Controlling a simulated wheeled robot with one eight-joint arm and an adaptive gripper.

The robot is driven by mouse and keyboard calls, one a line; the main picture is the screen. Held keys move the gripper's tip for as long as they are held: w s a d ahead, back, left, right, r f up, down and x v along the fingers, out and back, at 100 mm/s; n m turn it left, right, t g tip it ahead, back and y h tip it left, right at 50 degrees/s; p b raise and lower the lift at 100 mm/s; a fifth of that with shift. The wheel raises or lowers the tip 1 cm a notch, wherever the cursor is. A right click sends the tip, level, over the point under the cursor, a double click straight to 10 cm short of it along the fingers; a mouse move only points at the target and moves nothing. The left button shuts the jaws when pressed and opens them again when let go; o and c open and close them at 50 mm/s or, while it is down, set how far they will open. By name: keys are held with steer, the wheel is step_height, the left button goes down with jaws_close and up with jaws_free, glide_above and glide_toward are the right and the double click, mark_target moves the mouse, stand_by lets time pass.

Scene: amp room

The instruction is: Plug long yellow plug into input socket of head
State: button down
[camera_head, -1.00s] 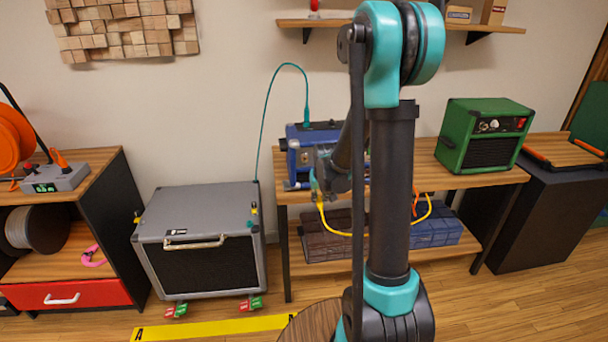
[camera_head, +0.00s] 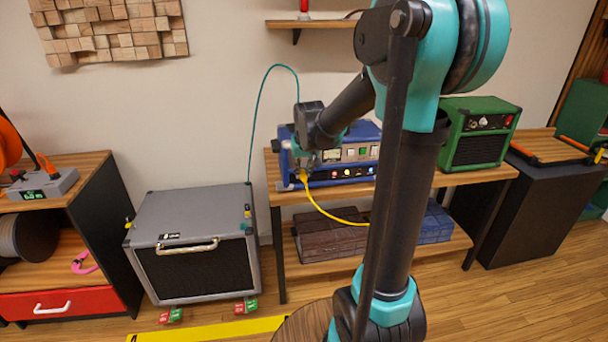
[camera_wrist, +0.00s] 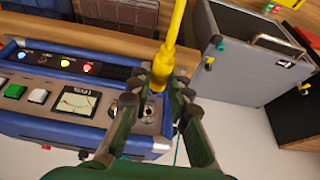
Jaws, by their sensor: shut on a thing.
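The blue amp head (camera_head: 366,130) stands on the wooden bench. Its front panel has a meter, buttons, coloured lights and sockets. My gripper (camera_head: 303,172) is at the left end of that panel. In the wrist view my gripper (camera_wrist: 157,88) is shut on the yellow plug (camera_wrist: 158,78), with a finger on each side. The plug's end is close to the round socket (camera_wrist: 148,113) on the panel; I cannot tell whether it is inside. The yellow cable (camera_head: 325,212) hangs from the plug and runs right behind my arm.
The grey speaker cabinet (camera_head: 190,240) stands left of the bench. A teal cable (camera_head: 256,115) arcs up from it toward the head. The green amp (camera_head: 485,110) is at the bench's right.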

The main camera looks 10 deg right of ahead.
mark_target(300, 160)
steer(key=shift+w, duration=2.35)
steer(key=shift+w, duration=1.2)
stand_by(0.7)
steer(key=c, duration=1.3)
jaws_free()
steer(key=shift+c, duration=0.2)
steer(key=shift+r, duration=0.15)
steer(key=v, duration=1.1)
steer(key=s+d+f, duration=0.2)
steer(key=s+f, duration=0.8)
steer(key=s, duration=0.4)
steer(key=s+d+f, duration=0.2)
steer(key=s+f, duration=0.8)
steer(key=s, duration=0.4)
steer(key=shift+s, duration=0.25)
